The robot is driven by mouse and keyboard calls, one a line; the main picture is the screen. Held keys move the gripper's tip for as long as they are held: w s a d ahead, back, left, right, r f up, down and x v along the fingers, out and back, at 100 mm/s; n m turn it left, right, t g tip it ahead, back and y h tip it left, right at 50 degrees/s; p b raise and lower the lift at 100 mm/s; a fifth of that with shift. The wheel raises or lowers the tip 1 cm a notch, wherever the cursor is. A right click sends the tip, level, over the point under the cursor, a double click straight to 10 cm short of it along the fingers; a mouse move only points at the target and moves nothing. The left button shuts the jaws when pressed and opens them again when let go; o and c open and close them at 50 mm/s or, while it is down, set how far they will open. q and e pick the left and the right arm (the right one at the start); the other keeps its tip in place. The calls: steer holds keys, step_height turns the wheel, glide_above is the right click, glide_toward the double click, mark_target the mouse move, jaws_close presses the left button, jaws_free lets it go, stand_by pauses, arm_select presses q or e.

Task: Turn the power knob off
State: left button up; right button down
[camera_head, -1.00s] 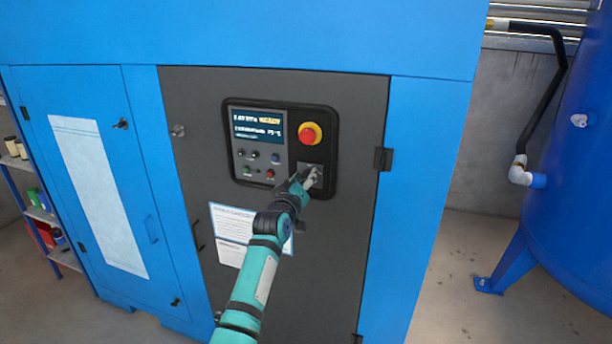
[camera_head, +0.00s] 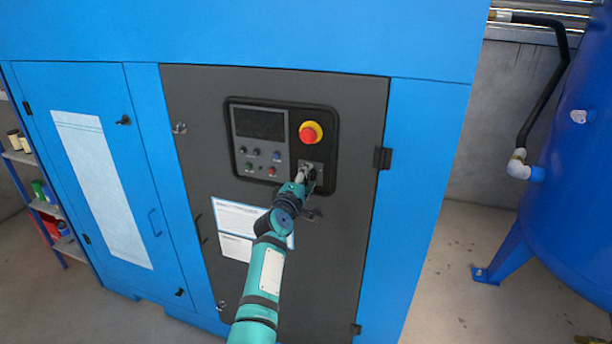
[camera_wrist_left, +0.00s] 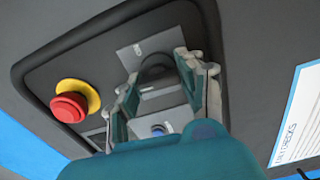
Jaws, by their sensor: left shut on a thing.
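The power knob (camera_wrist_left: 157,72) is dark and sits on a grey plate in the control panel (camera_head: 332,118). In the head view my gripper mostly hides it. My left gripper (camera_head: 308,172) is at the plate below the red emergency button. In the left wrist view the fingers of the left gripper (camera_wrist_left: 155,85) stand on both sides of the knob and are closed on it. The panel's display (camera_head: 258,123) is dark. My right gripper is not in view.
A red emergency button on a yellow ring (camera_head: 311,132) is just above the gripper. Small coloured buttons (camera_head: 262,162) lie to its left. A paper label (camera_head: 240,218) is below the panel. A blue tank (camera_head: 575,180) stands at the right.

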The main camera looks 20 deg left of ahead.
arm_select(q)
steer(key=shift+n, duration=0.5)
steer(key=o, duration=1.1)
steer(key=shift+o, duration=0.2)
